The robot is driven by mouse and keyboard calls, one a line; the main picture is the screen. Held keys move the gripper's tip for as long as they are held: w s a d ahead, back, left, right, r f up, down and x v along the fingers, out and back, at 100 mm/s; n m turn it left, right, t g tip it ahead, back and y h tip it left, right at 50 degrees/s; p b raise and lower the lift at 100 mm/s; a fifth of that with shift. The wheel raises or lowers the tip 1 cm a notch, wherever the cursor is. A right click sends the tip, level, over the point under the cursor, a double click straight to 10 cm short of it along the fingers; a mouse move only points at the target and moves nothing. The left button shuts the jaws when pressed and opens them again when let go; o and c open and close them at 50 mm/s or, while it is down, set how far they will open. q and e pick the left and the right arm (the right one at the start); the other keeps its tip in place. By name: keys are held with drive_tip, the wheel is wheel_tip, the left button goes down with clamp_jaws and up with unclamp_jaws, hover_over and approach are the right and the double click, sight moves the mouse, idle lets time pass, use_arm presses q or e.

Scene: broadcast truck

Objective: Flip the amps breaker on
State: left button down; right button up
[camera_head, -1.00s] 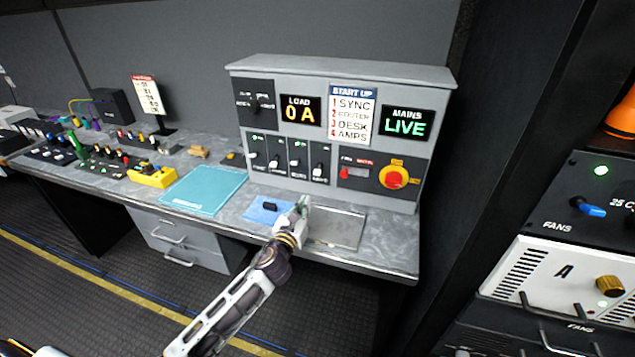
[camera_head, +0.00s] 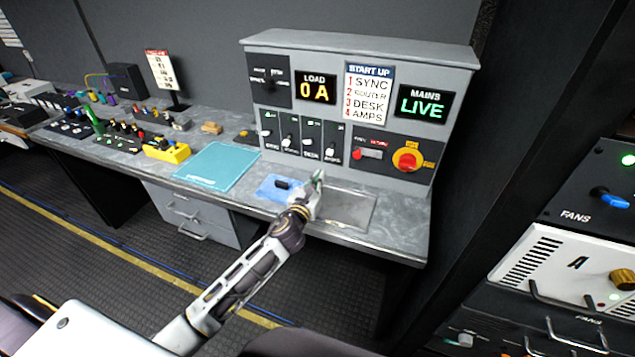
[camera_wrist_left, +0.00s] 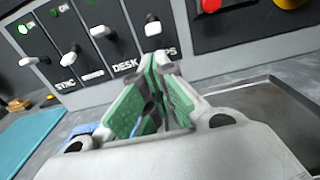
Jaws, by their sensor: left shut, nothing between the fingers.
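The amps breaker (camera_head: 333,152) is the rightmost of the breaker switches on the grey power panel. In the left wrist view its white lever (camera_wrist_left: 152,28) stands just beyond my fingertips, above the partly hidden "AMPS" label. My left gripper (camera_head: 318,177) is low in front of the panel, over the desk, below the amps breaker. Its green-padded fingers (camera_wrist_left: 158,65) are shut with nothing between them. A gap to the lever seems to remain, but its size is hard to tell. My right gripper is not in view.
The desk breaker (camera_head: 309,142) is immediately left of the amps breaker. A blue pad (camera_head: 268,192) and a metal plate (camera_head: 350,208) lie on the desk below.

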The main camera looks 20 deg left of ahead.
sight(331, 150)
use_arm(q)
drive_tip(key=shift+w, duration=1.6)
drive_tip(key=shift+w+d, duration=0.15)
drive_tip(key=shift+w, duration=2.3)
drive_tip(key=shift+r+p, duration=0.15)
drive_tip(key=shift+p, duration=0.6)
drive_tip(key=shift+s, duration=0.1)
drive_tip(key=shift+g+p, duration=0.3)
drive_tip(key=shift+p, duration=0.05)
drive_tip(key=shift+s+r+g+p, duration=0.15)
drive_tip(key=shift+g+p, duration=0.15)
drive_tip(key=shift+p, duration=0.7)
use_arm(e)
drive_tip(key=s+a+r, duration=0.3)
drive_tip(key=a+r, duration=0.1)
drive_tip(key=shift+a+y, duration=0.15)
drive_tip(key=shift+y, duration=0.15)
